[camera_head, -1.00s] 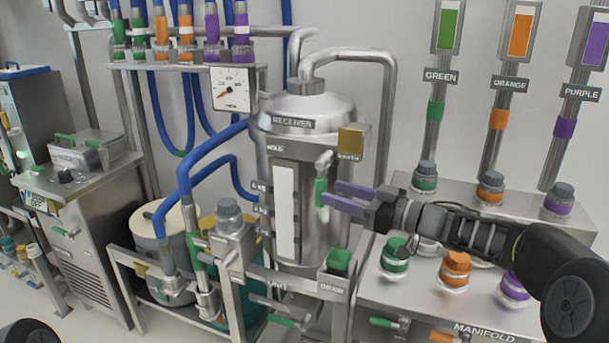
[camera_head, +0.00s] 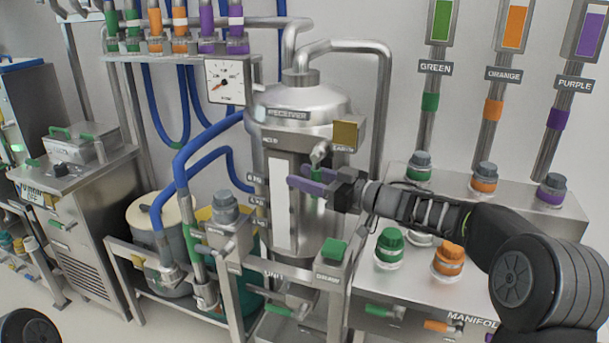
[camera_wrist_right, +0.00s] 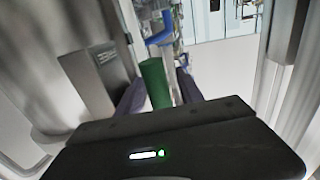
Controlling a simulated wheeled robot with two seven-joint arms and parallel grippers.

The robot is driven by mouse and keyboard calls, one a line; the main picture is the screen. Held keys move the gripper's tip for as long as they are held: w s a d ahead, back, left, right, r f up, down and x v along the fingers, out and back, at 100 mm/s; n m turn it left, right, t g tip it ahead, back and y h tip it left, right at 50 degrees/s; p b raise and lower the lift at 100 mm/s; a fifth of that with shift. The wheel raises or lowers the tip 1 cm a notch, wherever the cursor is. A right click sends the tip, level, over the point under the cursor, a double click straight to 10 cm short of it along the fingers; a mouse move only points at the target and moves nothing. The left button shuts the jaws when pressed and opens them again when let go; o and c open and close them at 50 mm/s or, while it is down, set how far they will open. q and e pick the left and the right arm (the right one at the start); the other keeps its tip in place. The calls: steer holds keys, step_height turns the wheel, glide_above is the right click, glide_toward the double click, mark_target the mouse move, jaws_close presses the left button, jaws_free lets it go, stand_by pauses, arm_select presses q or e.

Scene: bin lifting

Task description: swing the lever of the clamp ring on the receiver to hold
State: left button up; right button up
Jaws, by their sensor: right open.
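The receiver (camera_head: 291,101) is a steel tank with a domed top, in the middle of the head view. The lever (camera_head: 317,160) has a green handle and hangs down on the tank's front right side, under the brass-coloured box. My right gripper (camera_head: 293,178), with purple fingers, reaches in from the right across this handle and partly hides it. In the right wrist view the green handle (camera_wrist_right: 155,84) stands between the two spread fingers (camera_wrist_right: 158,93). I cannot tell whether either finger touches it. My left gripper is out of view.
A brass-coloured box (camera_head: 345,134) sits just above the handle. The manifold (camera_head: 403,278) with coloured caps lies under my right arm. Blue hoses (camera_head: 205,146) run left of the tank.

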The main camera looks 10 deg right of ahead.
steer(key=shift+w+a, duration=0.1)
steer(key=shift+c, duration=0.2)
jaws_close()
stand_by(1.2)
